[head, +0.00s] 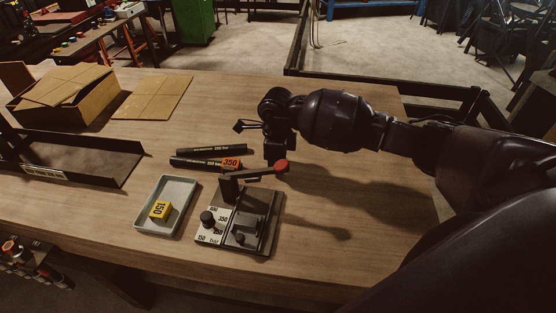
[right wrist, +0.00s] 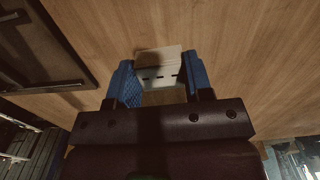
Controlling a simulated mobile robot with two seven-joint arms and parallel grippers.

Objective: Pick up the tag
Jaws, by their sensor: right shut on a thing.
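In the right wrist view, my right gripper (right wrist: 160,88) has its two blue finger pads on either side of a pale tag (right wrist: 158,60) with a row of dark marks, and is shut on it. The wooden table shows behind the tag. In the head view, my right arm comes in from the right and its gripper (head: 243,126) is over the table, behind the crimper. The tag cannot be made out clearly there. My left gripper is not in view.
A crimper (head: 265,220) with a red-knobbed lever stands at the front. Left of it, a grey tray (head: 181,221) holds a yellow 150 block (head: 160,209). Black hoses (head: 212,150), one with an orange 350 label (head: 231,163), lie behind. A cardboard box (head: 92,104) and dark rack (head: 80,150) stand left.

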